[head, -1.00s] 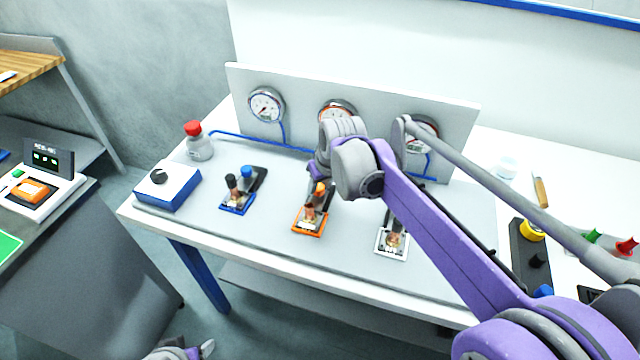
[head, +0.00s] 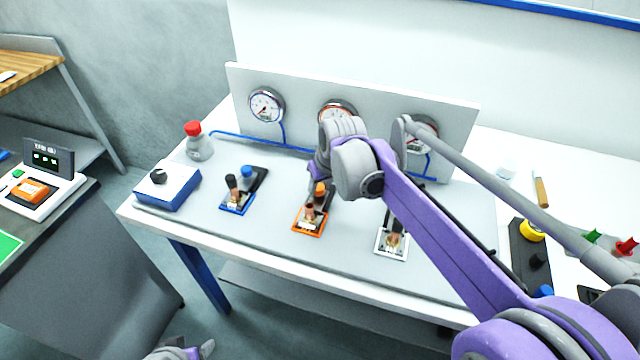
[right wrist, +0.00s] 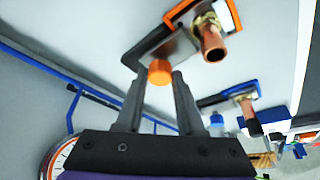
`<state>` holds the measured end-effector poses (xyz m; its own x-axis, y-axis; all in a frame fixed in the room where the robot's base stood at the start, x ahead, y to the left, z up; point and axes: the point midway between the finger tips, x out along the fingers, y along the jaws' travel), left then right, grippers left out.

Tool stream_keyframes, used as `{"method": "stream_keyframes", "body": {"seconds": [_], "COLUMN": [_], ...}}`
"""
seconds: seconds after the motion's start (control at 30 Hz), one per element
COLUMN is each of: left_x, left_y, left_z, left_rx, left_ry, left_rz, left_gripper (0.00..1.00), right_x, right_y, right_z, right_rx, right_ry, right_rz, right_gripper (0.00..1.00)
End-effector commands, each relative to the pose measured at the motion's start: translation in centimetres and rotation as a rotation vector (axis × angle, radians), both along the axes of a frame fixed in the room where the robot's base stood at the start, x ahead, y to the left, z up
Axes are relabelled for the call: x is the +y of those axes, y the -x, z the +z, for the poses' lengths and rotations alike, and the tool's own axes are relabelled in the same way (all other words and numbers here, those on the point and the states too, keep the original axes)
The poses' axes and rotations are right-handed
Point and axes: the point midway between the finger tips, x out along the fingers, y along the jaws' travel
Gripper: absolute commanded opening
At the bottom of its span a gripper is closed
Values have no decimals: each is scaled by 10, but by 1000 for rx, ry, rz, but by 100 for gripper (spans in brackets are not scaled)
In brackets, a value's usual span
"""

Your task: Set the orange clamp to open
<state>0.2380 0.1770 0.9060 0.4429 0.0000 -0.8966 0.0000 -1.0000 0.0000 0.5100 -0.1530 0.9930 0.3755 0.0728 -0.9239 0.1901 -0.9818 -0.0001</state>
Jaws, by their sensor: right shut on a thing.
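The orange clamp (head: 310,222) sits in the middle of three clamps on the grey bench plate, with an orange-edged base, a copper pipe piece and a dark lever with an orange knob (head: 320,188). In the right wrist view the orange knob (right wrist: 160,72) is between the fingertips of my right gripper (right wrist: 157,78), which is shut on it. The clamp's base and copper pipe (right wrist: 210,42) are just beyond. In the head view my right wrist hides part of the lever. My left gripper (head: 198,350) shows only partly at the bottom edge; its jaws are unclear.
A blue clamp (head: 237,205) stands to the left and a white clamp (head: 392,243) to the right. Behind are gauges on an upright panel (head: 300,98) and a blue hose. A blue-and-white box with a black knob (head: 167,188) and a red-capped bottle (head: 198,142) stand at left.

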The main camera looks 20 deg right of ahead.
Motion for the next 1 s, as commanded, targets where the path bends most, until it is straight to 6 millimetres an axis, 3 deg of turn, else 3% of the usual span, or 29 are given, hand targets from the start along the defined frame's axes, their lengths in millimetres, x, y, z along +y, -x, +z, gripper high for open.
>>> {"method": "stream_keyframes", "body": {"seconds": [0.37,0.63,0.87,0.9,1.0], "left_x": [0,0,0,0,0], "left_y": [0,-1,-1,-1,-1], "left_z": [0,5,5,5,5], "left_rx": [0,-3,-2,-2,-2], "left_ry": [0,0,0,0,0], "left_rz": [0,0,0,0,0], "left_gripper": [65,65,65,65,65], "right_x": [0,-15,-16,-16,-16], "right_y": [0,-22,-23,-23,-23], "right_z": [0,1,1,1,1], "right_rx": [0,-1,-6,-6,-4], "right_ry": [0,1,2,2,2], "right_rz": [0,-2,-2,-2,-1], "right_gripper": [0,0,0,40,58]}}
